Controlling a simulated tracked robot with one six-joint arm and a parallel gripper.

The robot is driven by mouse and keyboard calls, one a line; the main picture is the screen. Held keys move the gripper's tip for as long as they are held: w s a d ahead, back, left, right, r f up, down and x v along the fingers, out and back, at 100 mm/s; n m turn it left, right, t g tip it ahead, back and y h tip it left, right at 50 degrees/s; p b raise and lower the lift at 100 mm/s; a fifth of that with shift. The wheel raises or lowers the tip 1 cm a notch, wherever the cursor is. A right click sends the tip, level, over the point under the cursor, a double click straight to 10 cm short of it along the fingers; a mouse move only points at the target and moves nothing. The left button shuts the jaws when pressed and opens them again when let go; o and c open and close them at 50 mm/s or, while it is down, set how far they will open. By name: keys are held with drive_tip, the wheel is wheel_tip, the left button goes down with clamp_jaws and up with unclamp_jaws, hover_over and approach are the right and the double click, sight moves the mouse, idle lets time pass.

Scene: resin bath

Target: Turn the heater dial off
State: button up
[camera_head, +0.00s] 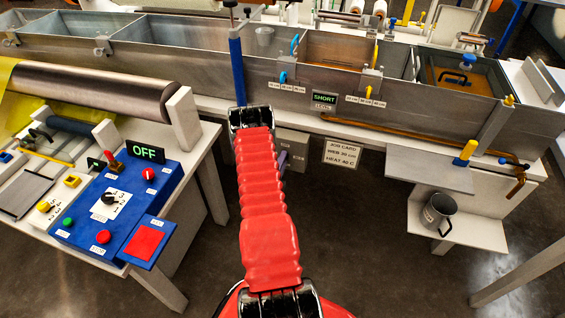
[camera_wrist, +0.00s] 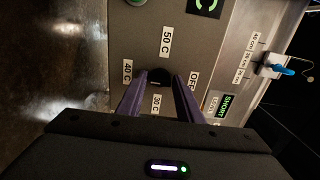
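The heater's grey panel (camera_wrist: 125,45) fills the middle of the wrist view, with labels 50 C, 40 C, 30 C and OFF around a dark round dial (camera_wrist: 160,76). I cannot tell which label the dial points to. My gripper (camera_wrist: 160,84) has its two purple fingers apart, one on each side of the dial, with the fingertips near it. I cannot tell whether they touch it. In the head view the grey heater box (camera_head: 293,144) sits below the front of the bath, partly behind my red arm. The dial is hidden there, and only a bit of purple finger shows.
The long metal bath (camera_head: 190,60) runs across the back, with a green SHORT display (camera_head: 324,98) on its front. A job card (camera_head: 342,153) hangs right of the heater. A blue control console (camera_head: 85,222) showing OFF stands left. A grey mug (camera_head: 438,210) sits on a low shelf.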

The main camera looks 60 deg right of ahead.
drive_tip(key=c, duration=0.7)
drive_tip(key=shift+f+n, duration=0.1)
drive_tip(key=shift+n, duration=0.3)
drive_tip(key=shift+a+f+n, duration=0.1)
drive_tip(key=shift+n, duration=8.7)
drive_tip(key=shift+a+f+n, duration=0.1)
drive_tip(key=shift+n, duration=8.7)
